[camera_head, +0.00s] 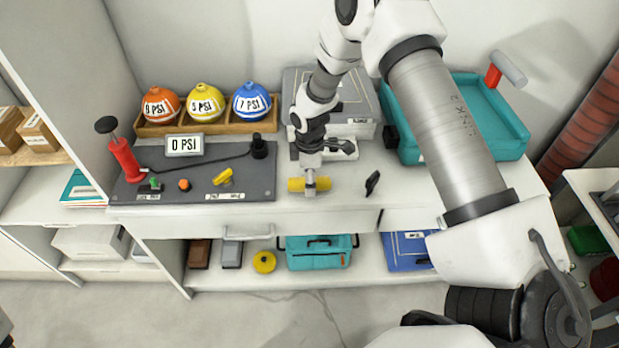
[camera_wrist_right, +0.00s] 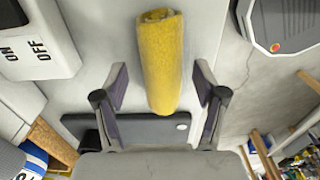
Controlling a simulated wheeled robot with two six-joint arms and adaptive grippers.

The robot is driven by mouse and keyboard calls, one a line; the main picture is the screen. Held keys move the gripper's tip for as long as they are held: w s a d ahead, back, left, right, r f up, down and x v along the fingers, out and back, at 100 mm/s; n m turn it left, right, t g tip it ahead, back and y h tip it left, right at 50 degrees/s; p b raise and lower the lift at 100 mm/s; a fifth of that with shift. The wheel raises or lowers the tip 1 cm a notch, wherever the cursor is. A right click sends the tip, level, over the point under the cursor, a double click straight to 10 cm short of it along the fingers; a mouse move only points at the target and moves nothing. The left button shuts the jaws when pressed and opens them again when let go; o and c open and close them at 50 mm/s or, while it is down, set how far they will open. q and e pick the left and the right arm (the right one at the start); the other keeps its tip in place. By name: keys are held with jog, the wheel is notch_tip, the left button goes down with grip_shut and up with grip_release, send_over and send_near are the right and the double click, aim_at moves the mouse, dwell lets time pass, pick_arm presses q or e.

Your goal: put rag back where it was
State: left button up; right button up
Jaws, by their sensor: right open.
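The rag is a rolled yellow cloth (camera_head: 295,184) on the white worktop, near its front edge and to the right of the dark panel. My right gripper (camera_head: 310,186) reaches down over it. In the right wrist view the rag (camera_wrist_right: 161,62) lies between the two fingers of the right gripper (camera_wrist_right: 160,88), with a gap on each side. The fingers are open and do not appear to grip it. My left gripper is not in view.
The dark panel (camera_head: 205,188) carries a red pump (camera_head: 123,158) and a "0 PSI" sign (camera_head: 185,145). Three coloured balls stand in a wooden rack (camera_head: 210,128) behind. A grey case (camera_head: 345,128), a teal tray (camera_head: 510,140) and a small black object (camera_head: 372,183) are nearby.

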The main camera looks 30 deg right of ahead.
notch_tip(320, 180, up, 12)
jog(key=shift+b, duration=0.35)
jog(key=shift+f, duration=0.15)
